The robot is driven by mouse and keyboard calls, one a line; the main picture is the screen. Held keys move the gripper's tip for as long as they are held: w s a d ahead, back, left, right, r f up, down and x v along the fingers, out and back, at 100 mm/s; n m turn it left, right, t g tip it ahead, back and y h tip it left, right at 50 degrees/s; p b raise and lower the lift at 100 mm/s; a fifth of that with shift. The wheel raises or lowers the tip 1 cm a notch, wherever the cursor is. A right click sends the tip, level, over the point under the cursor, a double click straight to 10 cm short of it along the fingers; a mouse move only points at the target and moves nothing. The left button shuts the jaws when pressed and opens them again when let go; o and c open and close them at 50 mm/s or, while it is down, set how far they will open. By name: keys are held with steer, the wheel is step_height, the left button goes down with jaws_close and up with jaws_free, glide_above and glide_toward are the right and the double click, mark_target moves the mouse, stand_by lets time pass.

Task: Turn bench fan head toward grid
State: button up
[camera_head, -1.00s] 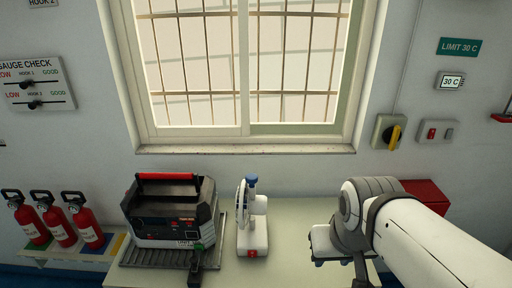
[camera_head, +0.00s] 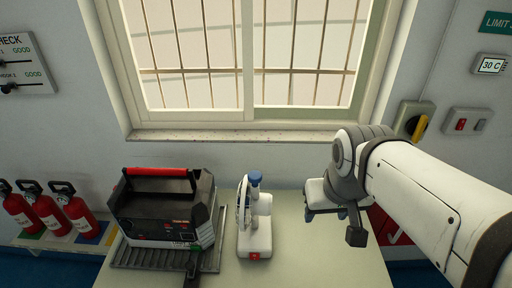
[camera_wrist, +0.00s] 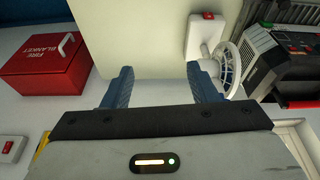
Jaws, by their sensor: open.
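The bench fan (camera_head: 257,230) stands upright on the bench, with a white base, a red switch and a blue knob on top. Its round caged head (camera_head: 243,204) is seen nearly edge-on and faces left, toward the black unit. In the wrist view the fan cage (camera_wrist: 228,68) is at upper right, just beyond my right finger. The barred grid (camera_head: 250,50) shows through the window behind the bench. My gripper (camera_wrist: 160,88) is open and empty, its blue fingers apart over the bench. In the head view it is right of the fan, not touching it.
A black unit with a red handle (camera_head: 160,172) sits on a ribbed rack left of the fan. A red fire blanket box (camera_wrist: 42,66) is right of the bench in the head view. Fire extinguishers (camera_head: 75,213) stand at left. Bench right of the fan (camera_head: 310,260) is clear.

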steer(key=shift+o, duration=0.3)
steer(key=w+a+r+n+g+b, duration=0.1)
steer(key=w+a+r+n, duration=0.1)
steer(key=w+a, duration=0.3)
steer(key=w+n, duration=0.1)
steer(key=w, duration=0.2)
steer(key=shift+w+r, duration=0.15)
steer(key=shift+w, duration=0.25)
steer(key=n+g+b, duration=0.1)
steer(key=n+g, duration=0.1)
steer(key=n, duration=0.2)
glide_above(255, 174)
steer(key=shift+s+d, duration=0.2)
steer(key=shift+s, duration=0.1)
steer(key=shift+w+a+f, duration=0.2)
steer(key=shift+a+f, duration=0.05)
steer(key=shift+f, duration=0.35)
step_height(255, 174, down, 7)
steer(key=shift+r+p, duration=0.1)
steer(key=shift+p, duration=0.25)
steer(key=shift+c, duration=0.3)
jaws_close()
